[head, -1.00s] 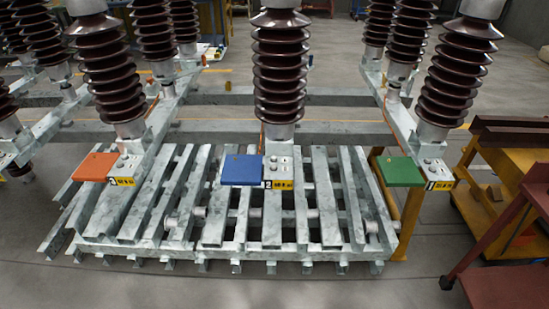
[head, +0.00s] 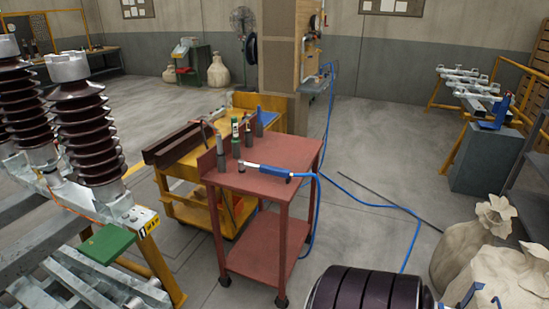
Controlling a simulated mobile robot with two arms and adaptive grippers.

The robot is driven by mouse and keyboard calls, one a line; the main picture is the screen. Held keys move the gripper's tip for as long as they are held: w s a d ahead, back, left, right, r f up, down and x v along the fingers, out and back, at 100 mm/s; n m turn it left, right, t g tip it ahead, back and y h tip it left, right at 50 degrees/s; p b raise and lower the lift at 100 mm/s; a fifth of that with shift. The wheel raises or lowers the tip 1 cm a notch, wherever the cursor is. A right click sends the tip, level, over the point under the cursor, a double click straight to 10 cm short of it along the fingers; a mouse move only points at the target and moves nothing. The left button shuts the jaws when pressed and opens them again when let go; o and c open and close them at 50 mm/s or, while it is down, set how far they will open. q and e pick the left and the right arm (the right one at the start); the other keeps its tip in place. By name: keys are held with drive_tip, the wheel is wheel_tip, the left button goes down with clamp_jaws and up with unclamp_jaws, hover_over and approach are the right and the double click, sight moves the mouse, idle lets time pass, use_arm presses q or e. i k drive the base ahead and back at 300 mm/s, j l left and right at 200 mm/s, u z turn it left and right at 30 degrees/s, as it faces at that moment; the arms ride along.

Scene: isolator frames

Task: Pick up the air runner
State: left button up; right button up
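The air runner (head: 267,170) is a slim tool with a silver front end and a blue rear. It lies on the top shelf of the red cart (head: 285,148), near the front edge. A blue air hose (head: 365,200) leaves its rear end, drops off the right side of the cart and runs over the floor towards the wooden column. Neither of my grippers shows in the head view.
Several upright tools, one a green-banded bottle-like item (head: 235,137), stand behind the air runner. A yellow cart (head: 190,210) stands behind left. Insulators (head: 85,140) are at left. A dark ribbed cylinder (head: 360,292) and sacks (head: 485,232) stand front right.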

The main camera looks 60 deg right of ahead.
sight(273, 170)
drive_tip(key=z, duration=2)
